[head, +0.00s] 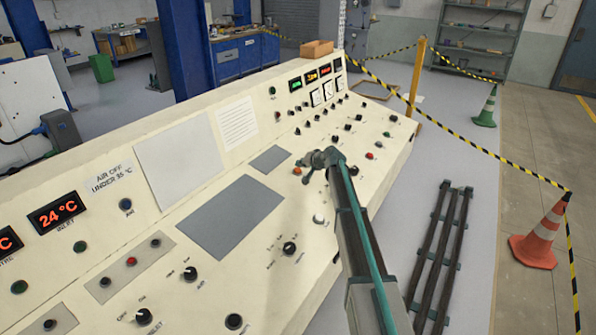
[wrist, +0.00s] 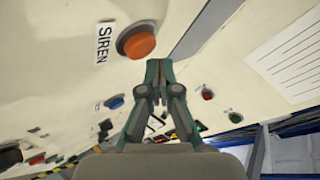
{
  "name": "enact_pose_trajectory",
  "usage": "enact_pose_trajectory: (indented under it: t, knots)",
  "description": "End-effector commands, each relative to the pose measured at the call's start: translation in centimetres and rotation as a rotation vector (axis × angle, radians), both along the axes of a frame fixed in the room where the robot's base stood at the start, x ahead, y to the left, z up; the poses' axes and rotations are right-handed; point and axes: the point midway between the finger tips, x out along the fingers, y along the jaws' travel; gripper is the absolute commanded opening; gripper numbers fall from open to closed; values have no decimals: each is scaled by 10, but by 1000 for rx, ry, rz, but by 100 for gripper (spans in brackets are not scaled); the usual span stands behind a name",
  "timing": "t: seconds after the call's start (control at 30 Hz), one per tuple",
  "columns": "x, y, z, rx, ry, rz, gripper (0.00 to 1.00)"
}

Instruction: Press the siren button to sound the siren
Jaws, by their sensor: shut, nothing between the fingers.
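The siren button is a round orange-red button (wrist: 138,42) in a dark ring, at the upper left of middle in the wrist view. A white label reading SIREN (wrist: 104,43) is beside it. In the head view a small orange button (head: 297,171) shows on the cream console beside my fingertips. My gripper (head: 301,163) is shut and empty, low over the sloping console. In the wrist view my closed fingertips (wrist: 159,65) appear just below and right of the siren button. I cannot tell whether they touch the panel; the button itself is not covered.
The cream console (head: 225,157) carries many knobs, buttons and lit displays (head: 56,213). A blue button (wrist: 114,102), a red button (wrist: 207,94) and a green button (wrist: 235,117) lie near my fingers. A traffic cone (head: 540,235) stands on the right floor.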

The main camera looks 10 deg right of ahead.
Motion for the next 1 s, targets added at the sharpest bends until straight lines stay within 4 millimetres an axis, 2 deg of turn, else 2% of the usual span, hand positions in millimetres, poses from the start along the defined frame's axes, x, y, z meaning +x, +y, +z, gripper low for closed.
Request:
enact_pose_trajectory:
  t: [0.27, 0.73, 1.0]
  knots:
    - [-1, -1, 7, 0, -1, -1, 0]
    - [-7, -8, 46, -1, -1, 0, 0]
    - [-7, -9, 49, 0, -1, -1, 0]
